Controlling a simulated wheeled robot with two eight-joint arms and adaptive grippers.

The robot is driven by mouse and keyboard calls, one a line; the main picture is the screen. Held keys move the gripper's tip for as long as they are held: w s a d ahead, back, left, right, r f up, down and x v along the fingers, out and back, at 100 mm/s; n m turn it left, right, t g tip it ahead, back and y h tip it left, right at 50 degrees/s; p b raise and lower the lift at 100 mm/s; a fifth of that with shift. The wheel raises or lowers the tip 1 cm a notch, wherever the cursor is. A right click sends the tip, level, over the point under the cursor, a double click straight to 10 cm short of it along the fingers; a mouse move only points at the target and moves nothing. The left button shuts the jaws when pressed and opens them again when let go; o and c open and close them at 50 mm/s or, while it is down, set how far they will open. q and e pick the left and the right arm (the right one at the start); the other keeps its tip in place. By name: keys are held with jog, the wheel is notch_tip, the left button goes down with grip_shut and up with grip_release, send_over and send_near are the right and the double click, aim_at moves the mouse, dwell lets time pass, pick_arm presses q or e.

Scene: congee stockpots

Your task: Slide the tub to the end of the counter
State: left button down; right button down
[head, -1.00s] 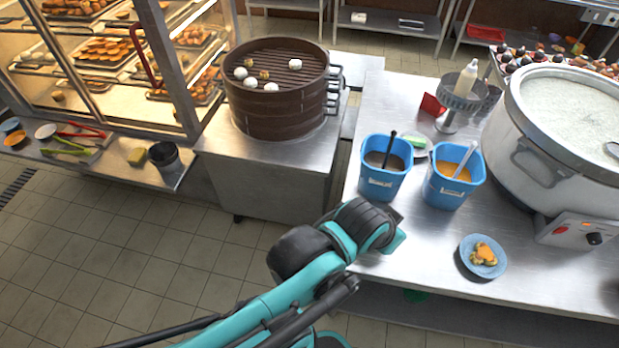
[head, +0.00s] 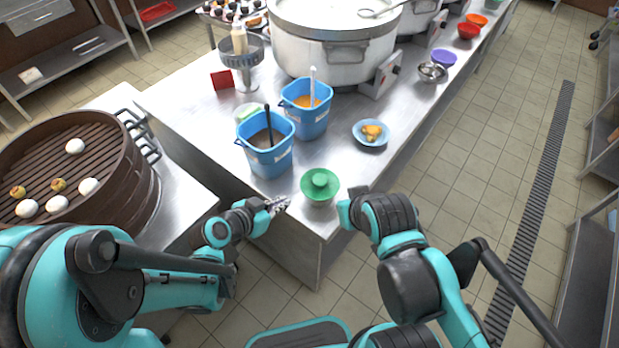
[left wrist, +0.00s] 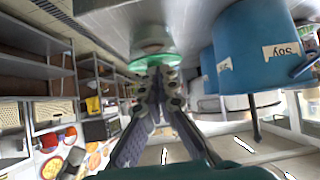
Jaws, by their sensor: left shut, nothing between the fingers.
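A small tub with a round green lid and knob (head: 320,184) stands upright near the corner at the near end of the steel counter (head: 225,125). It also shows in the left wrist view as a green rim (left wrist: 150,61) just beyond my fingertips. My left gripper (head: 280,204) is shut and empty, just left of the tub; I cannot tell whether they touch. Its fingers (left wrist: 155,76) meet in the left wrist view. My right gripper (head: 345,212) is close on the tub's right side, its fingers mostly hidden by its own wrist.
Two blue sauce tubs (head: 265,158) (head: 306,118) with ladles stand behind the lidded tub. A blue plate of food (head: 371,133) lies to their right. A large stockpot (head: 335,50) stands further back. A bamboo steamer (head: 125,205) is at left. Tiled floor is open at right.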

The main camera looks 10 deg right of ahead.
aim_at(317, 178)
pick_arm(q)
jog(key=w+d, duration=0.2)
jog(key=d, duration=0.1)
jog(key=w+d+b, duration=0.1)
jog(key=w+d, duration=0.1)
jog(key=d, duration=0.2)
jog(key=w+d, duration=0.3)
jog(key=shift+w+d+f+b, duration=0.1)
jog(key=shift+d+f+b, duration=0.15)
jog(key=shift+b, duration=0.15)
jog(key=shift+f+b, duration=0.45)
jog(key=shift+f, duration=0.1)
jog(key=shift+a+f, duration=0.1)
jog(key=shift+f, duration=0.05)
jog(key=shift+b, duration=0.3)
jog(key=shift+f, duration=0.1)
jog(key=shift+s+a, duration=0.9)
jog(key=shift+a, duration=0.1)
